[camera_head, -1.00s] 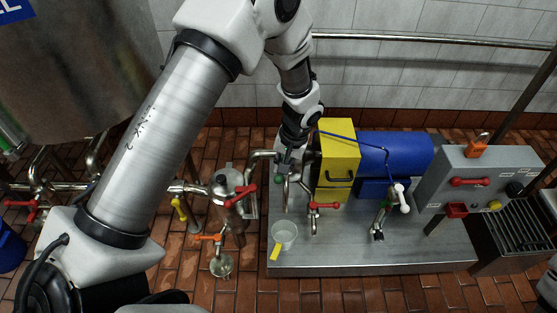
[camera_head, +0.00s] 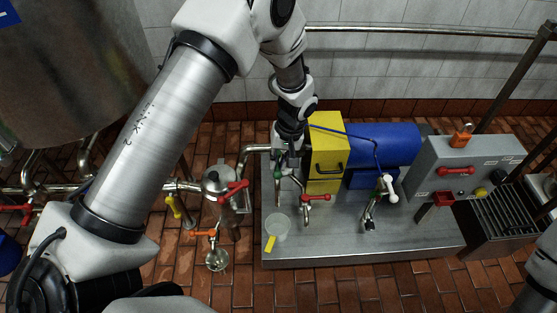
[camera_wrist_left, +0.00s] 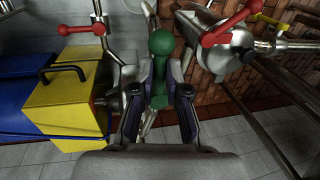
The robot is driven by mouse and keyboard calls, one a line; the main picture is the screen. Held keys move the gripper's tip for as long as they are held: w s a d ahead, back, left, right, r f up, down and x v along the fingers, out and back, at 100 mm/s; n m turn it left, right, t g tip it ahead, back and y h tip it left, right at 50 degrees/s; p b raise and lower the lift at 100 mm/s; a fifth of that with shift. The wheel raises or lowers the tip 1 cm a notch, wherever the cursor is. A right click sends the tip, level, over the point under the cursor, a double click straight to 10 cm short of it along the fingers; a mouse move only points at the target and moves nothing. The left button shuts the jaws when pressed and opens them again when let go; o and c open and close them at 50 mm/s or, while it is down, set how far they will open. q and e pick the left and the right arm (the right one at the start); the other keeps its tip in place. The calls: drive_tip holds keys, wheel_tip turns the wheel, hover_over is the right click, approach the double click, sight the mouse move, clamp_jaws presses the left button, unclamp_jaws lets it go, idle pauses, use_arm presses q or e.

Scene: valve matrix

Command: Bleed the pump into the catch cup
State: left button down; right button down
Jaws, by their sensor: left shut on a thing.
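The pump has a blue motor (camera_head: 385,143) and a yellow guard (camera_head: 326,148) on a steel skid. My left gripper (camera_head: 283,163) reaches down over the pipework just left of the guard. In the left wrist view its fingers (camera_wrist_left: 160,85) are closed around a green-handled valve lever (camera_wrist_left: 160,48). In the head view the arm and fingers largely hide this lever. The clear catch cup (camera_head: 279,225) with a yellow handle (camera_head: 270,243) stands on the skid's front left, below the gripper. I cannot make out liquid in it. My right gripper is out of view.
A grey control box (camera_head: 465,165) is at the right. Left of the skid are red, yellow (camera_head: 172,207) and orange (camera_head: 203,234) handles.

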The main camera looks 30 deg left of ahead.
use_arm(q)
drive_tip(key=c, duration=1.2)
unclamp_jaws()
drive_tip(key=r, duration=0.4)
drive_tip(key=w+d+r, duration=0.1)
drive_tip(key=r, duration=0.2)
drive_tip(key=d+r, duration=0.1)
drive_tip(key=r, duration=0.3)
drive_tip(key=shift+w+r, duration=0.15)
drive_tip(key=shift+r, duration=0.2)
